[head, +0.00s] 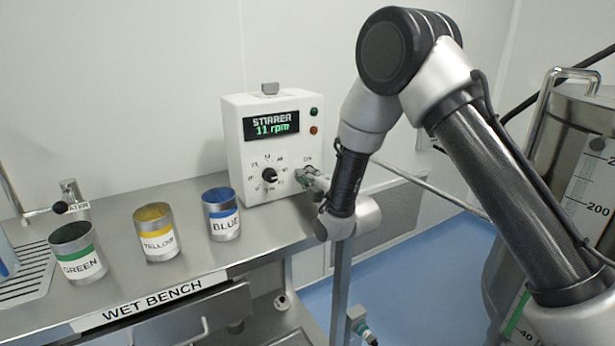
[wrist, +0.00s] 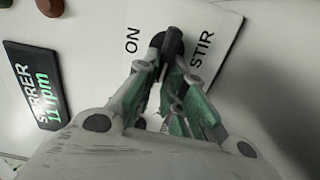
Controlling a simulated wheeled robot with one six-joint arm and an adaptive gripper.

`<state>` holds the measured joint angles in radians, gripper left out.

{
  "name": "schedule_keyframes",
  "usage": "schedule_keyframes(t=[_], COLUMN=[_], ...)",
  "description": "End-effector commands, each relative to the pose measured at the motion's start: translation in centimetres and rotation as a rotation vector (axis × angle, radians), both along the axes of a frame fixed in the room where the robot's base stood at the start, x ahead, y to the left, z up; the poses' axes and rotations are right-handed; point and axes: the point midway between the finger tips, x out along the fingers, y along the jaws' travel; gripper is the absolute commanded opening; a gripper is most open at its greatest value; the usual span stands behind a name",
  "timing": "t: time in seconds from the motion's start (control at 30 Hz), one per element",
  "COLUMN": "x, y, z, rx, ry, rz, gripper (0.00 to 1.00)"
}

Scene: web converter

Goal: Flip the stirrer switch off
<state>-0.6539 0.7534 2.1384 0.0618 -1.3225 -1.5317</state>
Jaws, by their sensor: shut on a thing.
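The stirrer box (head: 235,150) is a white unit at the back of the bench, its display reading "STIRRER 11 rpm". The display (wrist: 32,85) also shows in the wrist view. The stirrer switch (wrist: 173,42) is a dark lever on a white plate between the words "ON" and "STIR". My gripper (head: 308,178) is at the lower right of the box front, by the "ON" label. In the wrist view my gripper (wrist: 170,62) has its green-padded fingers closed around the lever. The fingers hide the lever's lower part and the rest of the plate.
A black knob (head: 269,175) is left of the switch. Green (head: 79,262), yellow (head: 156,240) and blue (head: 220,222) labelled cups stand on the wet bench (head: 190,268). A steel tank (head: 570,130) stands at the right. Blue floor lies between bench and tank.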

Motion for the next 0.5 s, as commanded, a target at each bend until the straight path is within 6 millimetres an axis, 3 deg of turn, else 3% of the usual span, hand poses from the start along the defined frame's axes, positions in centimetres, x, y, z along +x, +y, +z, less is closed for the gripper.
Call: schedule_keyframes(t=[0.5], x=[-0.08], y=[0.04], z=[-0.3], rx=[-0.06], ry=[-0.037], rz=[0.001], gripper=[0.0])
